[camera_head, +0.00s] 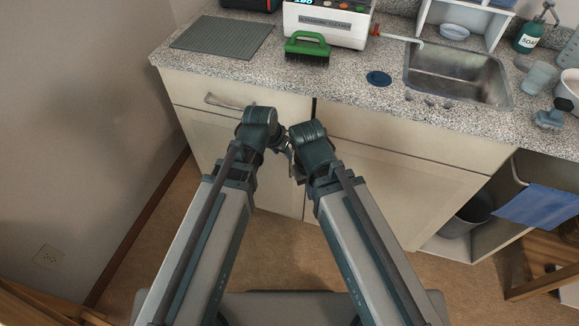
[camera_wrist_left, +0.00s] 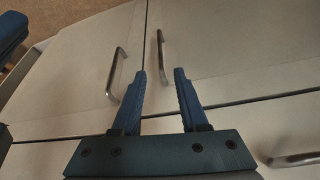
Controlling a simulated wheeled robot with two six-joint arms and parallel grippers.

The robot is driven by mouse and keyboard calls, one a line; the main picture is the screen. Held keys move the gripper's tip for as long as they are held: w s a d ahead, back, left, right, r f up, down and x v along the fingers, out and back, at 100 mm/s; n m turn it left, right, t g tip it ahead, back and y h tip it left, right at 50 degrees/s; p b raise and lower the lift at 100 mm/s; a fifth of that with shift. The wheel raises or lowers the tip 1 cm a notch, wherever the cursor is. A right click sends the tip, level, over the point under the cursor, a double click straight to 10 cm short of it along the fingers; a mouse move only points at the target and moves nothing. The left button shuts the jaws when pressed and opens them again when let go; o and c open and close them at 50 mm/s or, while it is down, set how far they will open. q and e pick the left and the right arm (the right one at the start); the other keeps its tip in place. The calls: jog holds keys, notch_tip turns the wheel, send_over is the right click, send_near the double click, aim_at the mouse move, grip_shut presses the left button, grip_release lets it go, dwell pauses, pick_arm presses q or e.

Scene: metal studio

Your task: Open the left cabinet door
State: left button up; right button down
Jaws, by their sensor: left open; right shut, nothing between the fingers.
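The left cabinet door (camera_head: 215,150) is cream and looks shut, below the left drawer. In the left wrist view, which is turned around, this door (camera_wrist_left: 235,50) is on the right. Its metal bar handle (camera_wrist_left: 160,45) stands near the gap between the doors; my arms hide it in the head view. My left gripper (camera_wrist_left: 160,74) is open, with the handle's near end lined up between its fingertips; I cannot tell how far beyond them it is. In the head view my left gripper (camera_head: 283,147) is partly hidden. My right gripper (camera_head: 297,174) is shut and empty close beside it.
The right door's handle (camera_wrist_left: 116,75) is close to my left gripper's finger. A drawer handle (camera_head: 226,102) sticks out above the left door. The speckled counter (camera_head: 210,75) overhangs above. A wall (camera_head: 80,130) stands at left; the floor (camera_head: 255,235) before the doors is clear.

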aim_at(290, 163)
pick_arm(q)
jog(key=b+x, duration=1.2)
jog(key=x, duration=0.1)
jog(key=shift+w+d+f, duration=0.1)
jog(key=shift+f, duration=0.25)
jog(key=shift+r, duration=0.1)
grip_shut()
dwell(0.9)
